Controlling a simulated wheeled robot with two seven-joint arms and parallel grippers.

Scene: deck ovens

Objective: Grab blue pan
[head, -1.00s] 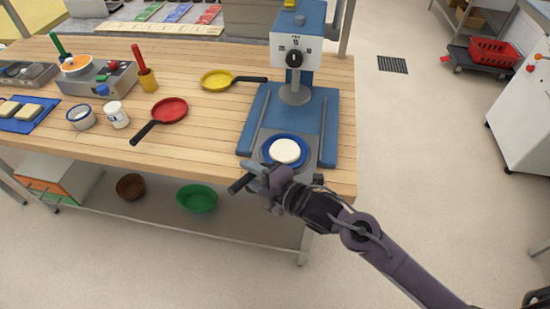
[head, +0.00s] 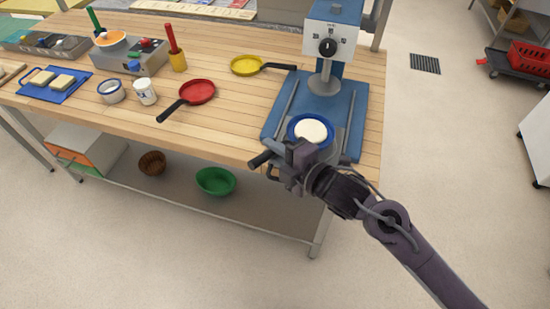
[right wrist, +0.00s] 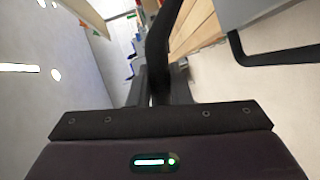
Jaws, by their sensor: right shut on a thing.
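The blue pan (head: 294,135) holds a round white disc (head: 311,131) and sits at the base of the blue press (head: 334,45), near the table's front right corner. Its black handle (head: 261,159) points to the front left. My right gripper (head: 281,151) is shut on the handle, over the table's front edge. In the right wrist view a dark bar, the handle (right wrist: 159,50), runs between the fingers. My left gripper is not in view.
On the wooden table (head: 225,125) lie a red pan (head: 198,92) and a yellow pan (head: 246,66). A white cup (head: 146,92) and a blue tray (head: 52,95) are further left. A green bowl (head: 215,181) stands on the shelf below.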

